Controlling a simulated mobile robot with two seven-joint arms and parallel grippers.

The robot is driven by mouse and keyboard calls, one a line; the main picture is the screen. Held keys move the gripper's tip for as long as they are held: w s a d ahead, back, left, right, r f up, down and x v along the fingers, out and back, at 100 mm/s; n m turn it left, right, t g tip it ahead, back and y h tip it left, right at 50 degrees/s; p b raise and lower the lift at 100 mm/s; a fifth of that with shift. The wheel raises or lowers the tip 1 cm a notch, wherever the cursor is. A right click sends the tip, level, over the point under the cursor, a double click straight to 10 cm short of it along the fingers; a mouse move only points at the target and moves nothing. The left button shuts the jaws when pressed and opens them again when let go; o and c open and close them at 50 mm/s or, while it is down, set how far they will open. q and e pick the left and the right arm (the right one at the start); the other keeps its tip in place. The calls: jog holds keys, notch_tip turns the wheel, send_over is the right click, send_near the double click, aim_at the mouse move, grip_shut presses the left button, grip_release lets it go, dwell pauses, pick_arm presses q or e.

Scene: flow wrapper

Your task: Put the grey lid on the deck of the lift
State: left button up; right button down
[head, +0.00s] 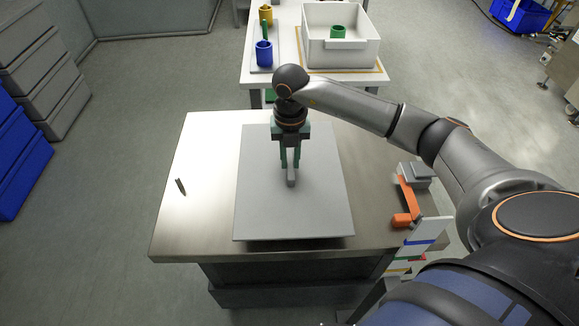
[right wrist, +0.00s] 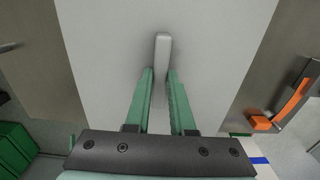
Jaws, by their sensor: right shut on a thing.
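The grey lid (head: 310,215) is a flat, light grey square panel with a bar handle (head: 291,176) in its middle. My right gripper (head: 290,162) points down and is shut on the handle; the right wrist view shows its green fingers (right wrist: 160,95) on either side of the bar. The lid lies level over the metal top (head: 195,215) of a dark-bodied stand, which looks like the lift's deck. A dark shadow runs under the lid's near edge; I cannot tell whether the lid touches the deck. My left gripper is not in view.
A small dark object (head: 180,186) stands on the metal top, left of the lid. An orange handle (head: 404,197) and coloured plates (head: 420,238) are at the right edge. Behind is a white table with a white bin (head: 341,55) and a blue cup (head: 264,53). Grey crates (head: 45,75) stand left.

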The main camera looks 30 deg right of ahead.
aim_at(289, 163)
jog(key=shift+a+f, duration=0.1)
jog(key=shift+f, duration=1.5)
jog(key=c, duration=0.8)
grip_release()
jog(key=shift+f, duration=0.15)
jog(key=shift+o, duration=0.2)
notch_tip(289, 163, up, 12)
